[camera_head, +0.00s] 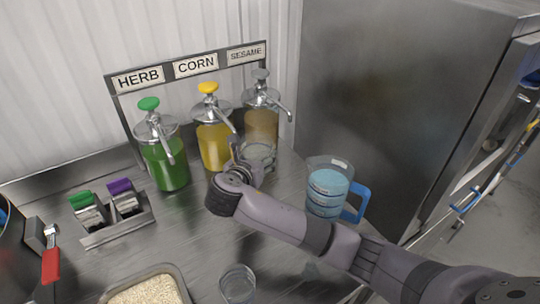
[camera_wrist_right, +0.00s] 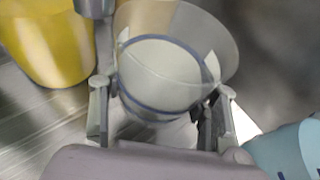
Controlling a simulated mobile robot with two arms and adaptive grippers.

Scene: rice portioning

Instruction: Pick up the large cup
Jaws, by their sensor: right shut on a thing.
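A clear cup (camera_head: 258,153) is at the front of the sesame dispenser. My right gripper (camera_wrist_right: 160,92) is shut on it, with one finger on each side. In the right wrist view the cup (camera_wrist_right: 158,72) shows a dark bluish rim and a pale inside. In the head view my right wrist and fingers cover part of the cup, and I cannot tell whether its base touches the counter. A second clear cup (camera_head: 238,284) stands at the front edge of the picture, apart from my gripper. My left gripper is not in view.
The sesame dispenser (camera_head: 262,125), yellow corn dispenser (camera_head: 214,148) and green herb dispenser (camera_head: 166,168) stand in a row. A clear pitcher with a blue handle (camera_head: 355,203) is to the right. A rice tray (camera_head: 180,282) is at the front. A steel cabinet (camera_head: 390,90) closes off the right.

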